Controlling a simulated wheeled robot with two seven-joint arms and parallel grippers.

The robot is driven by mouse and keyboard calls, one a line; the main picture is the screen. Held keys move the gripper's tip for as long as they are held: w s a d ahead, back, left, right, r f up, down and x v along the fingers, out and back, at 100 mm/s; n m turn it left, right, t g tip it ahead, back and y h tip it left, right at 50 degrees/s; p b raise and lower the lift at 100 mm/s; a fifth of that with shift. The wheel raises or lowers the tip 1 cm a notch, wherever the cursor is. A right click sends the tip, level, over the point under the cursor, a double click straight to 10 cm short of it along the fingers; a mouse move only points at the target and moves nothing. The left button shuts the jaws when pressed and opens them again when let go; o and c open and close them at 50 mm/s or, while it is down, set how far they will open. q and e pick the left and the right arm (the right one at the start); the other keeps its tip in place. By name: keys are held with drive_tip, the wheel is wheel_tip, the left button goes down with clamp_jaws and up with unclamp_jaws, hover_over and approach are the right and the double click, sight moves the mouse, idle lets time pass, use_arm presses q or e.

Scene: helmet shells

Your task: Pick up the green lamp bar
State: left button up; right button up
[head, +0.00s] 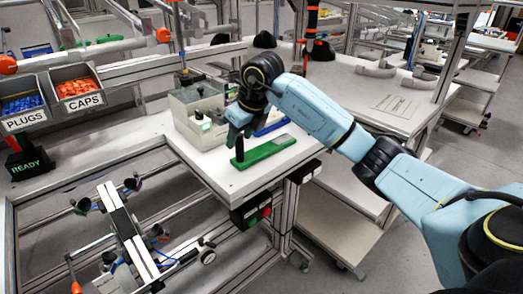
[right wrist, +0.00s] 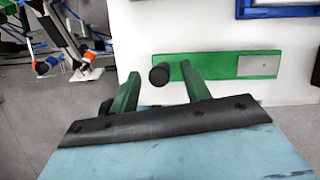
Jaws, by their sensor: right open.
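The green lamp bar (head: 268,151) lies flat on the white table top. It has an upright black knob at its left end and a grey plate toward its right end. In the right wrist view, the green lamp bar (right wrist: 217,68) lies beyond my fingers, with the knob showing between them. My right gripper (head: 236,130) is open and empty above and behind the bar's knob end in the head view. The right gripper's two green fingers (right wrist: 161,78) stand apart in the wrist view; contact with the bar is not visible. My left gripper is out of view.
A blue part (head: 270,125) lies just behind the bar, partly hidden by my arm. A grey box-shaped fixture (head: 196,112) stands at the left on the table. Bins of plugs (head: 23,104) and caps (head: 78,88) hang at far left. The table's front edge is close to the bar.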

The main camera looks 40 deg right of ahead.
drive_tip(key=shift+x, duration=0.95)
drive_tip(key=shift+c, duration=0.4)
clamp_jaws()
drive_tip(key=shift+r, duration=0.1)
